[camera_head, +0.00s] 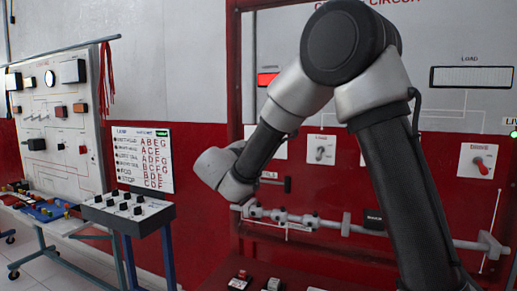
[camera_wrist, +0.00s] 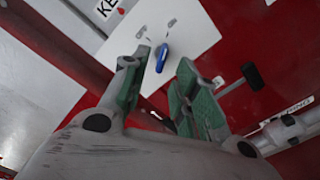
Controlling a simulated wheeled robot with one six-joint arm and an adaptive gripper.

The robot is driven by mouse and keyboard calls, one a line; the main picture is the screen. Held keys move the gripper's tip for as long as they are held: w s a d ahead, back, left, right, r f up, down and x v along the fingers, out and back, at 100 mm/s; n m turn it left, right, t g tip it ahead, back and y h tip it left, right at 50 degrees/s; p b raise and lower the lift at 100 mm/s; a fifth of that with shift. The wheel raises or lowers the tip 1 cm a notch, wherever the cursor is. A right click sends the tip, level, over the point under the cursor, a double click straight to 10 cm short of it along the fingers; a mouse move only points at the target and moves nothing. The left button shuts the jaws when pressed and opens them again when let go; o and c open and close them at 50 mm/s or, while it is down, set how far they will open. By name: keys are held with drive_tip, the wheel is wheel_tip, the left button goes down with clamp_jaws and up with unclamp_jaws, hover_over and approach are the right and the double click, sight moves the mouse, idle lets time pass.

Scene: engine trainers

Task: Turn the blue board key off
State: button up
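The blue key (camera_wrist: 162,56) stands out of a white switch plate (camera_wrist: 188,38) in the wrist view. The plate carries small marks above the key, and a label with the letters "KE" is at its upper left. My gripper (camera_wrist: 160,68) is open, its two green-padded fingers apart on either side of the key's near end. I cannot tell whether either finger touches it. In the head view my arm's end (camera_head: 222,176) hangs in front of the red board. The fingers and the blue key do not show clearly there.
In the head view, a grey toggle plate (camera_head: 321,157) and a red-handled switch (camera_head: 482,165) are on the board. A grey shaft (camera_head: 325,223) runs below. A control box (camera_head: 128,212) stands at left.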

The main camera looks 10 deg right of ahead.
drive_tip(key=x, duration=0.6)
drive_tip(key=shift+s, duration=0.1)
clamp_jaws()
